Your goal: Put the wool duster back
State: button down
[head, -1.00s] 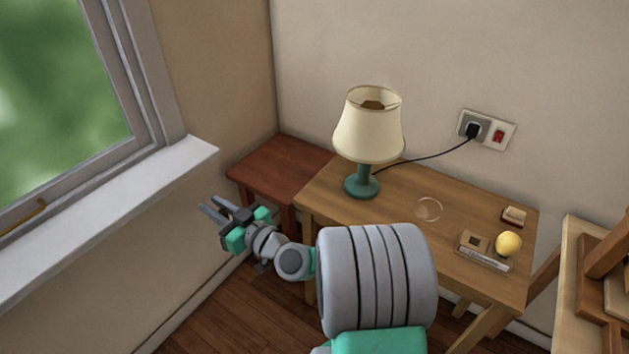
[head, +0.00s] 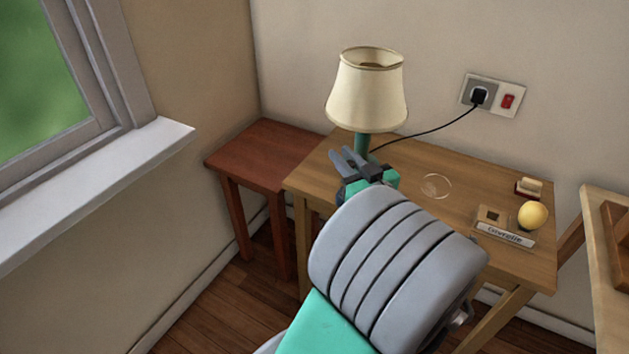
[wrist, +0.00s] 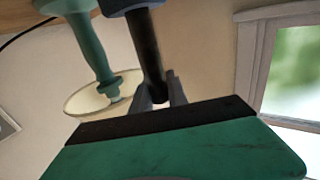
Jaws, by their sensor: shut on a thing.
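My gripper (head: 349,160) is over the left part of the wooden desk, in front of the lamp's stem in the head view. In the wrist view my gripper's fingers (wrist: 160,96) are shut around a dark rod (wrist: 145,48) with a blue-grey piece at its far end, cut off by the top edge. I take this to be the wool duster by its handle; no woolly head shows clearly. A small block (head: 497,217) with a square opening and a label sits at the desk's front right. I cannot tell whether it belongs to the duster.
The lamp (head: 366,95) stands close beyond my gripper; it also shows upside down in the wrist view (wrist: 88,45). Its cord runs to the wall socket (head: 492,95). A yellow ball (head: 532,215), a small brush-like block (head: 529,187) and a clear disc (head: 436,186) are on the desk (head: 465,178). The red-brown side table (head: 262,152) is bare.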

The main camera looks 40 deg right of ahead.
jog(key=f+x, duration=0.1)
jog(key=x, duration=0.7)
jog(key=f+x, duration=0.2)
jog(key=x, duration=0.7)
jog(key=shift+w+d+f, duration=0.25)
jog(key=shift+f, duration=0.05)
jog(key=c, duration=1.3)
grip_release()
